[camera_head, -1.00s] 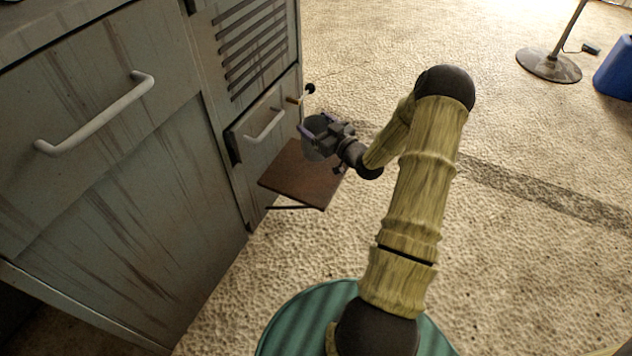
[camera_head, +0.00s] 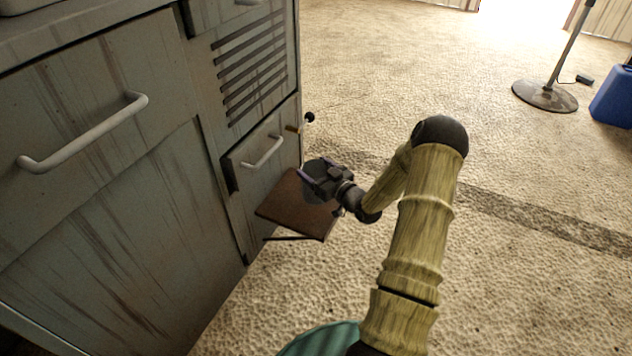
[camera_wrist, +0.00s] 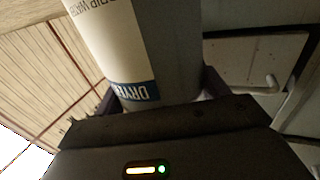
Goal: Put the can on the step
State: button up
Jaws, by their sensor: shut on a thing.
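The can (camera_wrist: 180,40) is a grey cylinder with a white and blue label, filling the upper middle of the wrist view. My gripper (camera_head: 312,178) is shut on it, with a dark finger on each side of it in the wrist view. In the head view the can is mostly hidden by my gripper, and a grey part of it (camera_head: 316,192) shows. The step (camera_head: 290,204) is a brown board standing out from the cabinet's lower right side. The can and gripper are over its right part; I cannot tell whether the can touches it.
The grey cabinet (camera_head: 95,200) with white handles fills the left. A dark-knobbed lever (camera_head: 309,117) juts out above the step. A round stand base (camera_head: 545,95) and a blue container (camera_head: 612,97) are at the far right. The floor between is clear.

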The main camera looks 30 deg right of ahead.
aim_at(308, 171)
jog(key=shift+f+b, duration=1.25)
jog(key=shift+f, duration=0.6)
jog(key=shift+f, duration=0.15)
jog(key=o, duration=1.3)
jog(key=shift+o, duration=0.2)
jog(key=shift+s+r, duration=0.15)
jog(key=shift+r, duration=0.05)
jog(key=p+v, duration=0.5)
jog(key=v, duration=0.6)
jog(key=shift+s+d, duration=0.2)
jog(key=shift+s, duration=0.15)
